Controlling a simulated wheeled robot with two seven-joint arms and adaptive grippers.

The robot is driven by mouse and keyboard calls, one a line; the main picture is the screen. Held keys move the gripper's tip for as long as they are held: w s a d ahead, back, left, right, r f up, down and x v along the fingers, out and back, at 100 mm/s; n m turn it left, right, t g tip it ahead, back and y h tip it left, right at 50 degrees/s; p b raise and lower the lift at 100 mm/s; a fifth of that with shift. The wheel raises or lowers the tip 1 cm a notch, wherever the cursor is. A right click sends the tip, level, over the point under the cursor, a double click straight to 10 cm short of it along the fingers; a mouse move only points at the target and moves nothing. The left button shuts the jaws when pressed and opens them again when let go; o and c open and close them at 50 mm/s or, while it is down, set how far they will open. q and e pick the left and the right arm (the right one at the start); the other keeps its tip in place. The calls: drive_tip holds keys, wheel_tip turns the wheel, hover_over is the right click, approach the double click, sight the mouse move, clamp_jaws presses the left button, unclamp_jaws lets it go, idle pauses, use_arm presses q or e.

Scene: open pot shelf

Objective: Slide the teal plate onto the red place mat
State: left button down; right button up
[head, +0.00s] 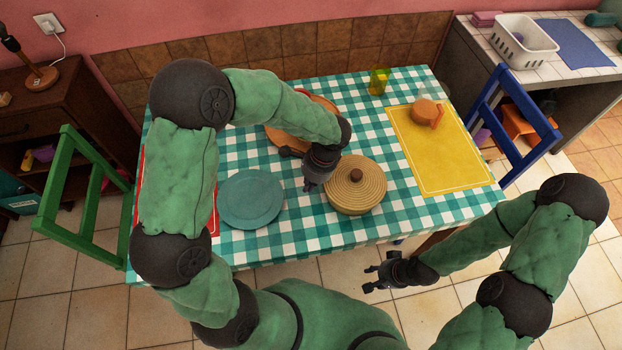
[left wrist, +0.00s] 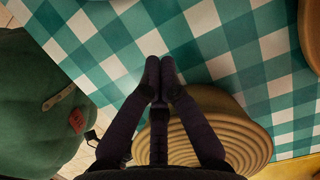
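The teal plate (head: 252,199) lies flat on the checked tablecloth, left of centre in the head view. The red place mat (head: 214,222) is at the table's left end, mostly hidden behind my left arm; only strips of its edges show. My left gripper (head: 309,186) is to the right of the plate, beside the woven pot. Its fingertips meet with nothing between them in the left wrist view (left wrist: 160,62). My right gripper (head: 370,278) is open and empty in front of the table.
The lidded woven pot (head: 356,186) is close to my left gripper; it also shows in the left wrist view (left wrist: 222,128). An orange plate (head: 283,140) is partly behind my left arm. A yellow mat (head: 440,165) with an orange mug (head: 424,111) is at right.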

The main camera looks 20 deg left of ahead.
sight(290, 199)
use_arm(q)
drive_tip(key=b+x, duration=0.1)
drive_tip(key=x, duration=0.2)
drive_tip(key=shift+f, duration=0.3)
drive_tip(key=a, duration=0.1)
drive_tip(key=s+a+b, duration=0.1)
drive_tip(key=shift+s+a+f, duration=0.2)
drive_tip(key=shift+s+a, duration=0.05)
drive_tip(key=shift+a, duration=0.15)
drive_tip(key=shift+s+a+b, duration=0.25)
drive_tip(key=shift+a+b, duration=0.1)
drive_tip(key=shift+a, duration=0.1)
drive_tip(key=shift+r, duration=0.1)
use_arm(e)
wheel_tip(290, 199, down, 3)
drive_tip(key=shift+f, duration=0.1)
